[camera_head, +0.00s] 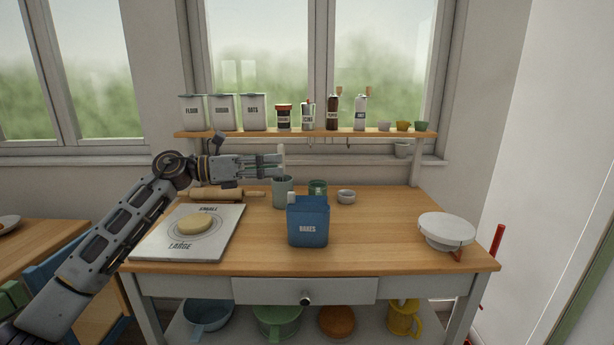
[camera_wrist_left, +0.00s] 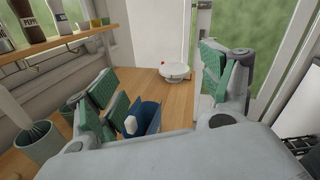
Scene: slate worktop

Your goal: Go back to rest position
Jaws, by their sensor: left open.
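My left gripper (camera_head: 278,166) is raised over the back left part of the worktop, its arm coming in from the left. Its fingers point right, just above the grey-green utensil cup (camera_head: 283,194). In the left wrist view the green-padded fingers (camera_wrist_left: 160,95) stand wide apart with nothing between them. The blue box (camera_head: 308,228) labelled "BAKES" stands in front of the cup; it also shows beyond the fingers in the left wrist view (camera_wrist_left: 146,117), with a small white item (camera_wrist_left: 130,124) at its top. My right gripper is not in view.
A board (camera_head: 160,247) with a dough disc (camera_head: 195,225) lies left, a rolling pin (camera_head: 215,194) behind it. A green jar (camera_head: 318,187) and small bowl (camera_head: 346,197) stand at the back. A white round stand (camera_head: 446,230) is right. A shelf (camera_head: 300,133) holds canisters and jars. The worktop's right-centre is clear.

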